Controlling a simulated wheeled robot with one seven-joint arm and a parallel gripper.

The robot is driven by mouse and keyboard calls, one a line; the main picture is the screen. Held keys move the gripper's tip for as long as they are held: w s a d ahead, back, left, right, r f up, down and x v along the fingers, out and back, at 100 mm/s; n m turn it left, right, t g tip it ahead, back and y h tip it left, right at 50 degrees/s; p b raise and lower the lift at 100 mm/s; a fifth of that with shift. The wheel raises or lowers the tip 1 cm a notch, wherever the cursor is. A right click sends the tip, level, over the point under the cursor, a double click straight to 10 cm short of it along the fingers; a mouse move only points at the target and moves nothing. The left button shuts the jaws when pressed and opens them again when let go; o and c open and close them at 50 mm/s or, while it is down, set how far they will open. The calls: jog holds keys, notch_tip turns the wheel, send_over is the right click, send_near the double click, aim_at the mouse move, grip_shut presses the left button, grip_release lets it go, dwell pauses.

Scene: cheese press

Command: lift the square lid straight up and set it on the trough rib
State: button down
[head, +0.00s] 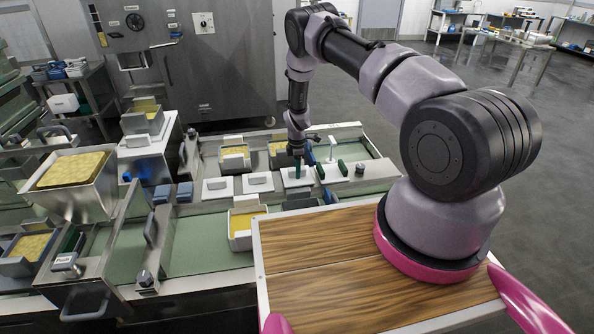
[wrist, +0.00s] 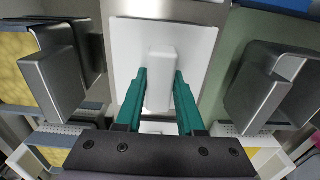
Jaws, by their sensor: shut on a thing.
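The white square lid (wrist: 128,50) fills the middle of the wrist view, with a raised white handle block (wrist: 160,75) on top. My gripper (wrist: 160,80) has its teal fingers shut on this block from both sides. In the head view my gripper (head: 298,164) points straight down over the lid (head: 297,181), which looks level. I cannot tell whether the lid touches what is under it. A metal strip, perhaps the trough rib (head: 238,187), crosses the green-floored trough (head: 205,228); two other white lids (head: 217,190) (head: 258,185) sit along it.
Moulds with yellow cheese (head: 235,155) (head: 245,222) stand behind and in front of the lids. In the wrist view, metal mould handles (wrist: 52,80) (wrist: 262,88) flank the lid. Dark green pieces (head: 341,166) stand to its right. A wooden top (head: 330,260) lies in front.

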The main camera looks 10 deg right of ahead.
jog(key=shift+f, duration=0.4)
jog(key=shift+c, duration=2.2)
grip_release()
jog(key=shift+r, duration=3.05)
